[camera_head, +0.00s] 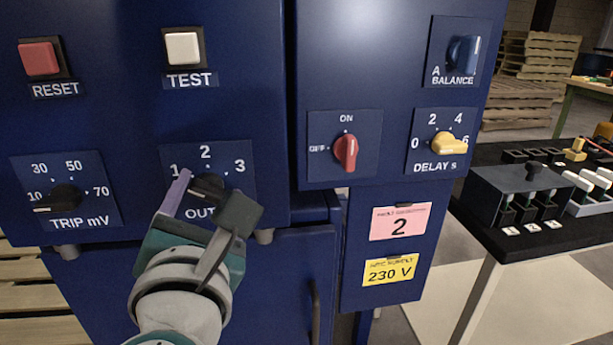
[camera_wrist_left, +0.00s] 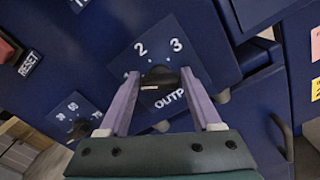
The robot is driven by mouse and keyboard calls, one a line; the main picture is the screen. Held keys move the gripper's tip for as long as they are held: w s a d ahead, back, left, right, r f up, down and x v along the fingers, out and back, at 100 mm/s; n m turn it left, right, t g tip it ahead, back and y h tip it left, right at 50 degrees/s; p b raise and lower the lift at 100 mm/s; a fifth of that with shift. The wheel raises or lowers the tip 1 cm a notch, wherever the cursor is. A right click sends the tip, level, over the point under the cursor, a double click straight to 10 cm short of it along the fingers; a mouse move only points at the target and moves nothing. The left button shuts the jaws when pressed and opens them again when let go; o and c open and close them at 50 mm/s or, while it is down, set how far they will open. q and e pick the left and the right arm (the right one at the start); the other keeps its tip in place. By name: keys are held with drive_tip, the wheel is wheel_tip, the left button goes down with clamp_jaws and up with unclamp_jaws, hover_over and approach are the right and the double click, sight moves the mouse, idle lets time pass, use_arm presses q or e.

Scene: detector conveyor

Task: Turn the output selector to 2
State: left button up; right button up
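The output selector is a black knob (camera_head: 208,186) on a blue plate marked 1, 2 and 3. In the left wrist view the knob (camera_wrist_left: 159,76) has a pale mark on its left side, nearer the 1 than the 3; its exact setting is hard to tell. My left gripper (camera_head: 211,190) is open at the plate, with one finger on each side of the knob. In the left wrist view the fingers (camera_wrist_left: 163,80) straddle the knob, with gaps seeming to show beside it. The gripper hides part of the OUTPUT label in the head view. My right gripper is not in view.
A TRIP mV knob (camera_head: 64,198) is left of the selector, with TEST (camera_head: 184,48) and RESET (camera_head: 40,59) buttons above. A red switch (camera_head: 345,152) and a yellow DELAY knob (camera_head: 448,144) are right. A black table (camera_head: 478,216) stands at right.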

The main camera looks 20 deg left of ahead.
use_arm(q)
drive_tip(key=c, duration=0.9)
drive_tip(key=shift+c, duration=0.2)
drive_tip(key=shift+r+m+p, duration=0.1)
drive_tip(key=shift+m+p, duration=0.65)
drive_tip(key=shift+m, duration=0.25)
drive_tip(key=m+p, duration=0.1)
drive_tip(key=m, duration=0.2)
drive_tip(key=shift+d+m+p, duration=0.1)
drive_tip(key=shift+m+p, duration=0.2)
drive_tip(key=shift+p, duration=0.05)
drive_tip(key=m+p, duration=0.1)
drive_tip(key=m, duration=0.2)
drive_tip(key=shift+f, duration=0.2)
drive_tip(key=shift+f+m+p, duration=0.1)
drive_tip(key=shift+m+p, duration=0.45)
drive_tip(key=shift+m, duration=1.15)
